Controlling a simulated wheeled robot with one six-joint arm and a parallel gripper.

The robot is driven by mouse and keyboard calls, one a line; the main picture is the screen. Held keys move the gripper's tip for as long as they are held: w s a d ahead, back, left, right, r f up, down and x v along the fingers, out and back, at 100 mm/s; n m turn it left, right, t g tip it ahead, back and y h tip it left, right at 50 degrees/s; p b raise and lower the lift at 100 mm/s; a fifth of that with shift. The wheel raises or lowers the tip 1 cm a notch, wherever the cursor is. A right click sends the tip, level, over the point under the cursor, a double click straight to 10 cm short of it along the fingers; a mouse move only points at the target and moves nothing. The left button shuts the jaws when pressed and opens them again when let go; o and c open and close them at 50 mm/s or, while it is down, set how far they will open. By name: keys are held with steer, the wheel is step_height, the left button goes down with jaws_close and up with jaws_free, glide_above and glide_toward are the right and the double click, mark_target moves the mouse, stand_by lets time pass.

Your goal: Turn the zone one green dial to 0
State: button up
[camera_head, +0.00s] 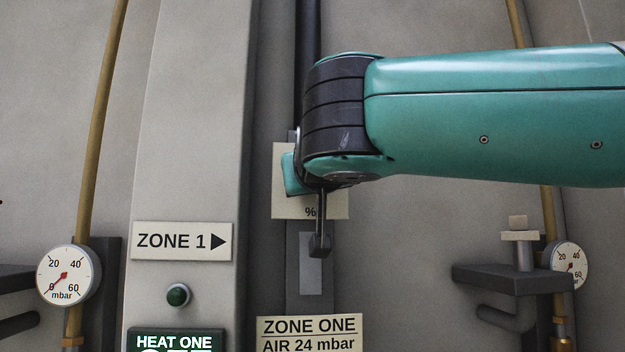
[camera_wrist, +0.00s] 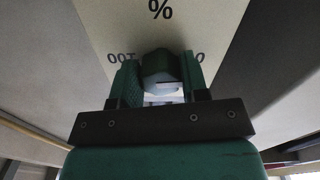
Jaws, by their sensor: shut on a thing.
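The zone one green dial (camera_wrist: 161,63) sits on a cream scale plate (camera_wrist: 100,22) and shows dark green between my fingers in the wrist view. My gripper (camera_wrist: 159,72) is shut on the dial, with one green finger on each side of it. A pale mark shows on the dial's near face. The printed 100 is to its left and the 0 to its right in this view, with the % sign above. In the head view the plate (camera_head: 334,207) is partly covered by my wrist, and the dial is hidden.
A ZONE ONE sign (camera_head: 310,327), a ZONE 1 sign (camera_head: 182,241) and a green button (camera_head: 178,295) are nearby. Gauges (camera_head: 68,276) (camera_head: 570,266) and a ledge (camera_head: 505,276) stand at the sides.

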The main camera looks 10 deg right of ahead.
steer(key=shift+n, duration=0.5)
steer(key=o, duration=0.9)
steer(key=shift+o, duration=0.2)
steer(key=shift+s, duration=0.1)
steer(key=s, duration=1.7)
